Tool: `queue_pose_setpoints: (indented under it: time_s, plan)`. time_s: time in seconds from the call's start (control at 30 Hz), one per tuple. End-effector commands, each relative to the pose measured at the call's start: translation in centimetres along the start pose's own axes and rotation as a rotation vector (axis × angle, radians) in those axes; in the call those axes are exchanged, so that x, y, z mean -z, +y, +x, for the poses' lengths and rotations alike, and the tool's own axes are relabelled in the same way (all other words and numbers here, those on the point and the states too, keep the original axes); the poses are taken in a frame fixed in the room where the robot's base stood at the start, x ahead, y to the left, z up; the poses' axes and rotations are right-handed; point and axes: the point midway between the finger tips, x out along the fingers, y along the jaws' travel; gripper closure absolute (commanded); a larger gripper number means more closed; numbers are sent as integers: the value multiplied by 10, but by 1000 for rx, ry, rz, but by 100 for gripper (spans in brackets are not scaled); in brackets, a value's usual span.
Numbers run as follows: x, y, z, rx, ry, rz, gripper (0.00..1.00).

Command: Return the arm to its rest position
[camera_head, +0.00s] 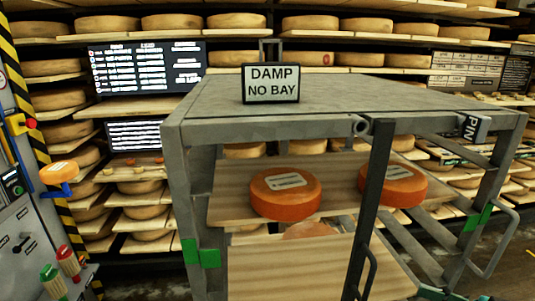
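My gripper and arm do not show in the head view, so the arm's pose and the gripper's state are hidden. A grey metal rack (185,165) stands in front of me. Two orange cheese wheels with white labels, a left one (285,205) and a right one (408,190), lie on a wooden board (228,205) inside it. Part of another wheel (310,231) shows on a lower level, mostly hidden. A "DAMP NO BAY" sign (270,84) stands on the rack's top.
A dark upright bar (373,200) crosses the rack's front. At the left are a grey control panel (20,225), a red button (31,124) and a small orange wheel (58,172) on a blue holder. Shelves of cheese wheels (170,21) fill the back. Floor shows at the lower right.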

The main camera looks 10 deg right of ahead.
Motion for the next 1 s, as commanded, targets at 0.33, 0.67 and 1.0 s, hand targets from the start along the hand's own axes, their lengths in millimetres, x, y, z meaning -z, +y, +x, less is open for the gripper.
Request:
queue_pose_setpoints:
  time_s: [0.33,0.67,1.0]
  plan:
    - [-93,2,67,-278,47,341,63]
    - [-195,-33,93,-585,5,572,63]
    - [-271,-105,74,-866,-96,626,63]
